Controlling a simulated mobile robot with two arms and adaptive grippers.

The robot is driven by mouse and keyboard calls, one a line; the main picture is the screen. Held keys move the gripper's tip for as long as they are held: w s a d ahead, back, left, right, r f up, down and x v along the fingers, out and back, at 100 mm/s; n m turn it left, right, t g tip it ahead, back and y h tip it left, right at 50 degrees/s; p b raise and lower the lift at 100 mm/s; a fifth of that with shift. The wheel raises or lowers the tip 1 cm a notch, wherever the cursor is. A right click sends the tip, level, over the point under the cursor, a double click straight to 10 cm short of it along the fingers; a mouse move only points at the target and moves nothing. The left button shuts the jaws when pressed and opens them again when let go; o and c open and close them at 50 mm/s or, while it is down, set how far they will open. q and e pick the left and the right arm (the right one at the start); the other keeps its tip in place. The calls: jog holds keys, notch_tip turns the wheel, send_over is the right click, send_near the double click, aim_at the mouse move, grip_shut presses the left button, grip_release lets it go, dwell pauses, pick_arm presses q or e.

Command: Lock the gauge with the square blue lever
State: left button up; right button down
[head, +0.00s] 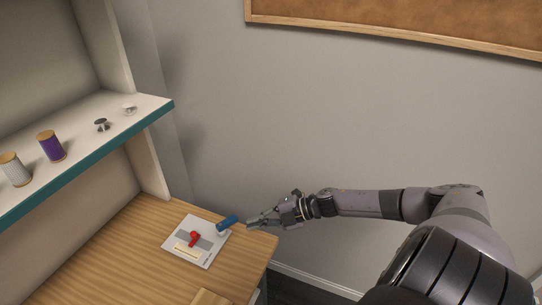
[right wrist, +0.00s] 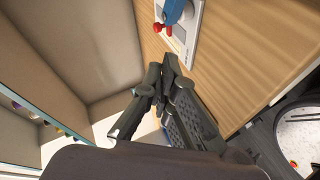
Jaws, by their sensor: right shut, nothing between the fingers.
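The gauge is a pale plate (head: 207,257) lying on the wooden table near its right corner; part of it also shows at the top of the right wrist view (right wrist: 192,33). The blue lever (head: 227,223) stands at the plate's upper right corner and points up and to the right. It shows in the right wrist view (right wrist: 174,10), cut by the top edge. A red knob (head: 194,238) sits near the plate's middle. My right gripper (head: 250,224) is shut and empty, just right of the blue lever; I cannot tell whether they touch. My left gripper is not in view.
A shelf (head: 120,115) with a teal edge stands above the table (head: 125,245) at left. It holds a purple spool (head: 51,146), a white spool (head: 15,169) and small bobbins (head: 102,125). A wooden piece (head: 211,297) lies at the table's front. The table left of the plate is clear.

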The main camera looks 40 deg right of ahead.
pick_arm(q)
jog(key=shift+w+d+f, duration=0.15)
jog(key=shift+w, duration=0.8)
pick_arm(e)
jog(key=v, duration=0.4)
jog(key=shift+w+d, duration=0.15)
jog(key=shift+d, duration=0.2)
jog(key=shift+a+f, duration=0.1)
